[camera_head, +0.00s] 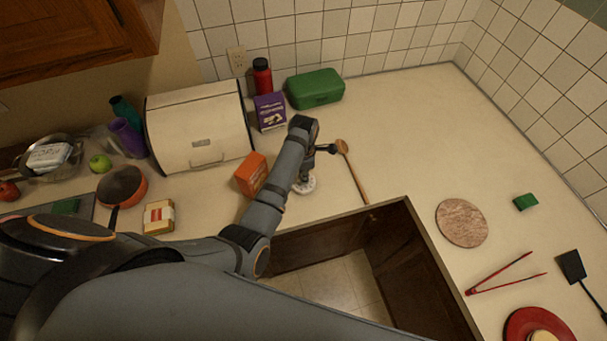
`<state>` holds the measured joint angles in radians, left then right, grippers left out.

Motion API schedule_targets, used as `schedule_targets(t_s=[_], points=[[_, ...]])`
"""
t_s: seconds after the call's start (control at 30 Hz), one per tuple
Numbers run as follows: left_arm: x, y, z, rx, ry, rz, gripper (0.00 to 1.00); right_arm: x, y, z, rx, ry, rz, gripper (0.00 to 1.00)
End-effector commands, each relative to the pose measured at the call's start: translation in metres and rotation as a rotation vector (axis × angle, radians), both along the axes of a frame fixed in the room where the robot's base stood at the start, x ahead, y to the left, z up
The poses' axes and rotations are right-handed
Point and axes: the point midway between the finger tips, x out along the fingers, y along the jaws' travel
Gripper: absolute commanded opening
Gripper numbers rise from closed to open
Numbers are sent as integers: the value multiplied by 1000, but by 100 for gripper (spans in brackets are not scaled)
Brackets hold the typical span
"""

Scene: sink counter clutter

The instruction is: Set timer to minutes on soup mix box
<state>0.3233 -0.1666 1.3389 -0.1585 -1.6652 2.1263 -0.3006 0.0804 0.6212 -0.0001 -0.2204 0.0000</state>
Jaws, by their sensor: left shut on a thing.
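A white round dial-like thing, which looks like the timer (307,186), is at the counter beside my left forearm, partly hidden by it. My left gripper (304,177) is at this timer, shut on it; the fingers are small and mostly hidden. An orange box (251,174) stands just left of my forearm. A purple box (270,111) stands farther back, and a small cream-and-red box (159,217) lies at the left. I cannot read their labels, so I cannot tell which is the soup mix box. My right gripper is not in view.
A wooden spoon (353,170) lies right of the gripper, near the open sink cavity's edge (410,215). A cream bread box (198,128), a red bottle (262,77) and a green box (315,89) stand behind. The counter at the back right is clear.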

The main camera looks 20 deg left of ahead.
Motion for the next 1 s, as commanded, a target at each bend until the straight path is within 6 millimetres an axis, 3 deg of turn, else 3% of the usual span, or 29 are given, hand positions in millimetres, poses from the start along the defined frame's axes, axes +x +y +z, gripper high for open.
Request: schedule_targets(t_s=[0.4,1.0], points=[[0,0,0,0,0,-295,0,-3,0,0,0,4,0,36],[0,0,0,0,0,-295,0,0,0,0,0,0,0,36]])
